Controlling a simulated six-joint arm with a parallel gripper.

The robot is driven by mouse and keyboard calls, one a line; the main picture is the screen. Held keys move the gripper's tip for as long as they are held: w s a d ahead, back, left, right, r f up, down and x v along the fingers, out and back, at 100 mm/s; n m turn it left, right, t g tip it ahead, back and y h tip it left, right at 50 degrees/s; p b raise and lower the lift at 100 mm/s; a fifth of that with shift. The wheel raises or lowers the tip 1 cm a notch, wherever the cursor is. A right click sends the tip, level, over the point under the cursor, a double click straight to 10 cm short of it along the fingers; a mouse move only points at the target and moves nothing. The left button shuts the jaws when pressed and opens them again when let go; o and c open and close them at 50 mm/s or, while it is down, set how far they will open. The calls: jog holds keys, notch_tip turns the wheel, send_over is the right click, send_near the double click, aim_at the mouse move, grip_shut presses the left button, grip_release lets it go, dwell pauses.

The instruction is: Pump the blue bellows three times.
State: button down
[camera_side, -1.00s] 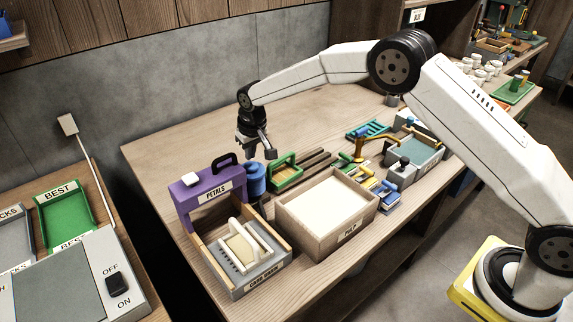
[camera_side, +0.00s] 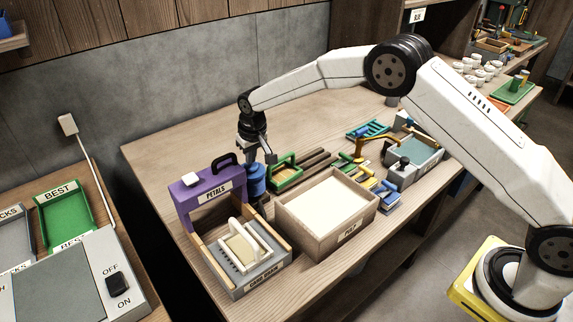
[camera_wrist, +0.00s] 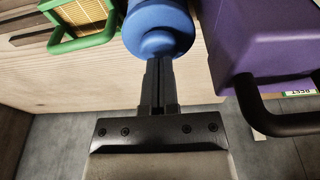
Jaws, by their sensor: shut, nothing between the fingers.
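The blue bellows (camera_side: 256,181) stands on the bench between the purple box and the green-framed mould. My gripper (camera_side: 256,160) is directly above it, pointing down, with its fingers shut and empty. In the wrist view the closed fingertips (camera_wrist: 159,62) reach the lower edge of the round blue top of the bellows (camera_wrist: 158,22). They look to be at or touching the top, but I cannot tell if they press on it. The lower part of the bellows is partly hidden in the side view.
The purple PETALS box (camera_side: 209,191) stands close on the left, with a dark handle (camera_wrist: 285,115). A green-handled frame (camera_side: 285,172) is close on the right. The wooden PULP box (camera_side: 322,224) and grey tray (camera_side: 240,285) are in front. Bare bench lies behind.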

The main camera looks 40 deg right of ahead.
jog(key=shift+f, duration=0.25)
jog(key=shift+f, duration=0.85)
jog(key=shift+r, duration=1.15)
